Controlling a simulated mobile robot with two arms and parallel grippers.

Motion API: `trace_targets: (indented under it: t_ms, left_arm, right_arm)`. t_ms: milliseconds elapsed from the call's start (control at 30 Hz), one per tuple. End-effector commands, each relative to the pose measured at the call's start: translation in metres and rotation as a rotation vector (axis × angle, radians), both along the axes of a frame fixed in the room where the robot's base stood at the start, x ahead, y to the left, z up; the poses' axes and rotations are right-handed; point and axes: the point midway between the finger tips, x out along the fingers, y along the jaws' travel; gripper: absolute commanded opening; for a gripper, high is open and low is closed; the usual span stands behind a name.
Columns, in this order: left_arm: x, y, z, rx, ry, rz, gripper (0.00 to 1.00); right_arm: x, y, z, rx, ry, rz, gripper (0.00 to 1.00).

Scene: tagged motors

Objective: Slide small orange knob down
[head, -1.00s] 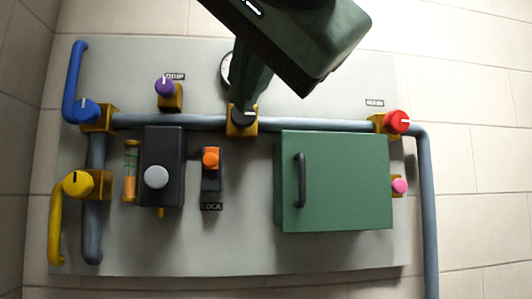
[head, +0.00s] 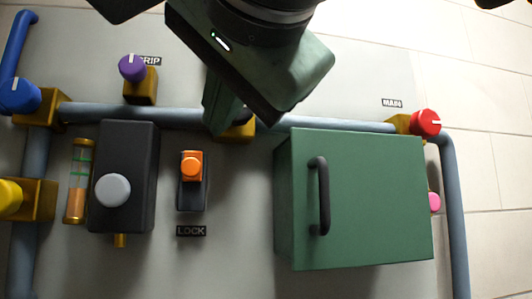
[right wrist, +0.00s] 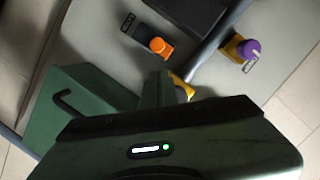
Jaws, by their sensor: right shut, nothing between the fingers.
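The small orange knob (head: 191,167) sits at the upper end of a short black slide plate (head: 192,197), above the LOCK label (head: 191,231). In the right wrist view the orange knob (right wrist: 160,46) is just above the fingers. My right gripper (head: 216,130) comes down from the top and is shut and empty. Its fingertips are above and to the right of the knob, apart from it in the picture, in front of the horizontal pipe. In the right wrist view the gripper (right wrist: 157,75) points toward the panel. The left gripper cannot be made out.
A green box (head: 370,200) with a dark handle (head: 322,195) stands out on the right. A dark box with a grey knob (head: 113,190) is on the left. A pipe (head: 340,124) crosses above. The purple knob (head: 132,68) is at upper left, the red knob (head: 427,122) at right.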

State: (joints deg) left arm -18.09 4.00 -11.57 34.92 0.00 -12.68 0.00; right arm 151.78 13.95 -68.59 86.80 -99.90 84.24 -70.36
Motion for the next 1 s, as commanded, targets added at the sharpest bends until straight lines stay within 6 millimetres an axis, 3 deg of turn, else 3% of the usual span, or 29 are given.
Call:
trace_targets:
  t_ms: [300,500,1000]
  left_arm:
    - [0.030,0.004,0.024,0.004,-0.044,-0.002,0.64]
    - [0.027,0.005,0.033,0.005,-0.039,-0.002,0.64]
    - [0.019,0.008,0.033,0.009,-0.026,0.000,0.64]
  right_arm:
    - [0.051,0.021,-0.007,-0.002,0.002,-0.001,0.00]
    - [0.076,0.032,-0.013,-0.001,0.003,-0.001,0.00]
    - [0.084,0.035,-0.016,0.000,0.000,-0.001,0.00]
